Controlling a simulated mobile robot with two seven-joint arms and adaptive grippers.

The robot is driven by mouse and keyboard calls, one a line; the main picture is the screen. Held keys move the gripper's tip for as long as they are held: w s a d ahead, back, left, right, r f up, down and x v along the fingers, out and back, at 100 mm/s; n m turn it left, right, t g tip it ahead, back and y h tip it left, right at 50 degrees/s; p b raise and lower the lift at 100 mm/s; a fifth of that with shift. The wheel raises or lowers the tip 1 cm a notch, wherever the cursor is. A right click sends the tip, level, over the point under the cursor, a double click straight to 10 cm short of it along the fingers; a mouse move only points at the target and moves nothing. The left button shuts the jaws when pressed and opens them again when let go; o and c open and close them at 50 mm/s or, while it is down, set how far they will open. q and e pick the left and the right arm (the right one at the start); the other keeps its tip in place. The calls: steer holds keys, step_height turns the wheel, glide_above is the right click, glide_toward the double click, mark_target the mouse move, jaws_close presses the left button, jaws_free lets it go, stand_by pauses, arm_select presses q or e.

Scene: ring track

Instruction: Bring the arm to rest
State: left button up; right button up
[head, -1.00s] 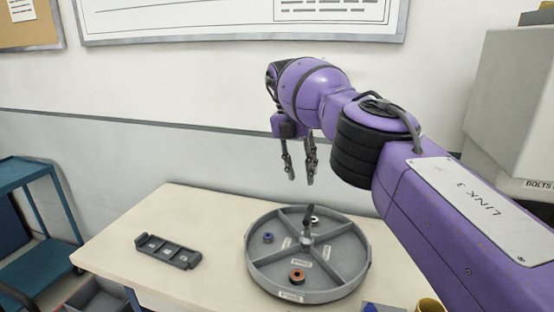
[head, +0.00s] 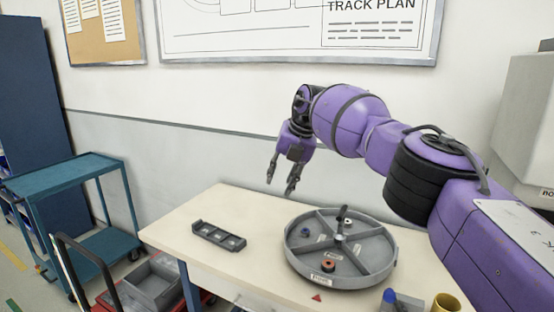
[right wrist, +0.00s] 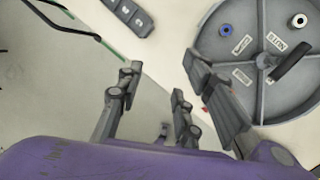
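My right gripper (head: 281,184) is open and empty in the head view. It hangs fingers down, above the table's back edge and left of the round tray. In the right wrist view, the fingers (right wrist: 158,88) are spread with nothing between them. The grey divided round tray (head: 388,266) has a dark upright handle (head: 341,222) at its centre. A blue ring (head: 305,232), a red-orange ring (head: 328,265) and a white ring (head: 348,222) lie in its compartments. My left gripper is not in view.
A dark slotted holder (head: 219,236) lies on the left of the cream table (head: 185,222). A blue item (head: 389,296) and a yellow cup (head: 446,303) are at the front right. A blue cart (head: 62,172) and a grey bin (head: 155,283) stand left of the table.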

steer(key=s+a+f+m+t+y, duration=0.1)
steer(key=s+a+f+y, duration=0.1)
steer(key=s+a+y, duration=0.45)
steer(key=s+a+f+m+t+y+p, duration=0.1)
steer(key=a+f+m+y, duration=0.15)
steer(key=a, duration=0.75)
steer(key=s+a+f+m+t+y, duration=0.1)
steer(key=s+a+y, duration=0.35)
steer(key=a, duration=0.35)
steer(key=s+d+f+m+t+h+p, duration=0.1)
steer(key=s+d+f+m+t+h, duration=0.45)
steer(key=d+f+m, duration=0.7)
steer(key=s+d+f+m+t+h+p, duration=0.1)
steer(key=s+d+f+m+t+h, duration=0.2)
steer(key=s+d+f+m+h, duration=0.65)
steer(key=s+d+f+m+g, duration=0.2)
steer(key=s+d+f, duration=0.4)
steer(key=s, duration=0.5)
steer(key=s+d+f+m+g+h, duration=0.1)
steer(key=s+d+f+m+g, duration=0.1)
steer(key=s+d+f, duration=0.4)
steer(key=s+d+f+m+g, duration=0.2)
steer(key=s+d+f+m, duration=0.2)
steer(key=s+d, duration=0.5)
steer(key=s+f, duration=0.2)
steer(key=s, duration=0.5)
steer(key=shift+f, duration=0.2)
